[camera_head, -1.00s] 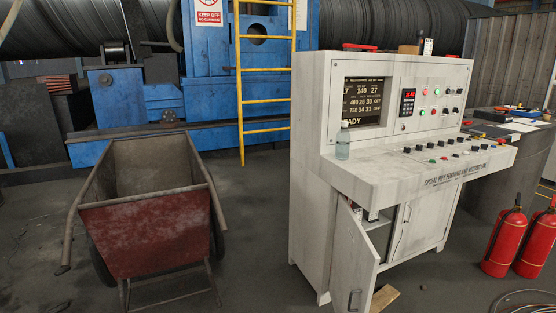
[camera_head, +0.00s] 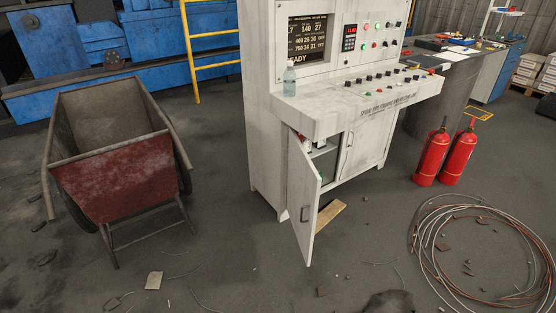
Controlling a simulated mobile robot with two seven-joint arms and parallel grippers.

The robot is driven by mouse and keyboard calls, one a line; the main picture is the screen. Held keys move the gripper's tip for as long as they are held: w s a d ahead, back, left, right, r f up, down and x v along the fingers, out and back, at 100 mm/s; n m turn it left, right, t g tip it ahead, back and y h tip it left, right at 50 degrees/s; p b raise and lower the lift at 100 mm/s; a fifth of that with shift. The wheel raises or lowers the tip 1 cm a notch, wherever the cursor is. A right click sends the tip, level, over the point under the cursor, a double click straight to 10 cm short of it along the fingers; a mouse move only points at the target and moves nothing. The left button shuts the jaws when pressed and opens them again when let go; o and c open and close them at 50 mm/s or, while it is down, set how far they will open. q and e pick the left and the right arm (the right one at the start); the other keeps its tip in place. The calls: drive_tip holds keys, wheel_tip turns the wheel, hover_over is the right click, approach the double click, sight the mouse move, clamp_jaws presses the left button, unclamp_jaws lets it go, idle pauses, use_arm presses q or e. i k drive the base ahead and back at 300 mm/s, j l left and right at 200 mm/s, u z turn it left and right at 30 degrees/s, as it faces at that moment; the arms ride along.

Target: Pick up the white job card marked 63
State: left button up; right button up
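No card with a readable 63 shows in the head view. A small pale flat piece (camera_head: 153,280) lies on the floor in front of the cart; I cannot tell whether it is a card and see no marking on it. White sheets (camera_head: 463,50) lie on the desk at the back right, too small to read. Neither of my grippers is in view.
A red cart (camera_head: 118,189) stands at left. A control console (camera_head: 262,130) stands mid-view, its cabinet door (camera_head: 303,200) open. Two fire extinguishers (camera_head: 432,155) (camera_head: 459,155) and a wire coil (camera_head: 415,245) are at right. Small debris dots the otherwise open floor.

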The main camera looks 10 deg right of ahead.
sight(307, 144)
drive_tip(key=i+l, duration=0.2)
drive_tip(key=l, duration=0.15)
drive_tip(key=i+l+u, duration=0.1)
drive_tip(key=i+l, duration=0.35)
drive_tip(key=l, duration=0.25)
drive_tip(key=i+l+u, duration=0.15)
drive_tip(key=l, duration=0.2)
drive_tip(key=i+l+u, duration=0.1)
drive_tip(key=l, duration=0.25)
drive_tip(key=i+l, duration=0.15)
drive_tip(key=l, duration=0.2)
drive_tip(key=i+l+u, duration=0.15)
drive_tip(key=l, duration=0.2)
drive_tip(key=i+l, duration=0.1)
drive_tip(key=l, duration=0.25)
drive_tip(key=i+l+u, duration=0.15)
drive_tip(key=l, duration=0.2)
drive_tip(key=l+u, duration=0.15)
drive_tip(key=l, duration=0.45)
drive_tip(key=k+l+u, duration=0.1)
drive_tip(key=l, duration=0.45)
drive_tip(key=k+l+u, duration=0.15)
drive_tip(key=l, duration=0.45)
drive_tip(key=k+l+u, duration=0.1)
drive_tip(key=k+l, duration=0.15)
drive_tip(key=k+l+u, duration=0.1)
drive_tip(key=k+l, duration=0.15)
drive_tip(key=l, duration=0.2)
